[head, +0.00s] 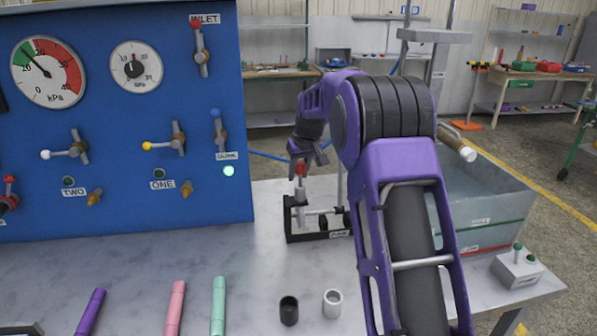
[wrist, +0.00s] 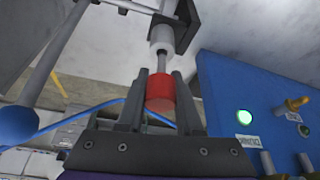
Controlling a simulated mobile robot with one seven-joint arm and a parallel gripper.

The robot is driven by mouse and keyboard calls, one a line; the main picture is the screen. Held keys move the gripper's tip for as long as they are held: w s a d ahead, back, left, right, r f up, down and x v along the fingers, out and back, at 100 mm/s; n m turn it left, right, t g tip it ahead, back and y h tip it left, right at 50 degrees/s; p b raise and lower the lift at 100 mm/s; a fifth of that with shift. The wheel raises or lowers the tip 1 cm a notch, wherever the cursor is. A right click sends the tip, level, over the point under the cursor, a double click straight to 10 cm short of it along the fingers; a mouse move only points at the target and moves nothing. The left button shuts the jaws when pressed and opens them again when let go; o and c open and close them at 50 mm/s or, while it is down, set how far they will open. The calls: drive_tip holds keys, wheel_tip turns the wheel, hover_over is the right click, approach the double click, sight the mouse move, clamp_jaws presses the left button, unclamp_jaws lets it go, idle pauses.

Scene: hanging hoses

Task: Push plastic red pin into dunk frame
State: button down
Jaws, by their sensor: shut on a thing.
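The red pin (head: 300,169) is upright, with its red head between the fingers of my gripper (head: 302,158). In the wrist view, the red head (wrist: 160,91) sits between the two dark fingers of my gripper (wrist: 159,98), which is shut on it. A thin metal shaft (wrist: 161,61) runs from the head into a pale collar. The black dunk frame (head: 290,222) stands on the bench below the gripper, with a label at its front. Its dark plate also shows at the top of the wrist view (wrist: 186,24). How deep the pin sits is hidden.
A blue panel (head: 115,120) with gauges and valves stands at the left; its lamp (head: 229,171) glows green. A clear water tank (head: 485,200) is at the right. Coloured hoses (head: 218,305) and two short cylinders (head: 289,310) lie or stand at the front.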

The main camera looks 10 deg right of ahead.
sight(298, 184)
drive_tip(key=shift+f+b, duration=1)
drive_tip(key=shift+f, duration=0.75)
drive_tip(key=c, duration=0.5)
unclamp_jaws()
drive_tip(key=shift+r, duration=0.1)
drive_tip(key=p+v, duration=0.1)
drive_tip(key=v, duration=1.6)
drive_tip(key=shift+s+r, duration=0.1)
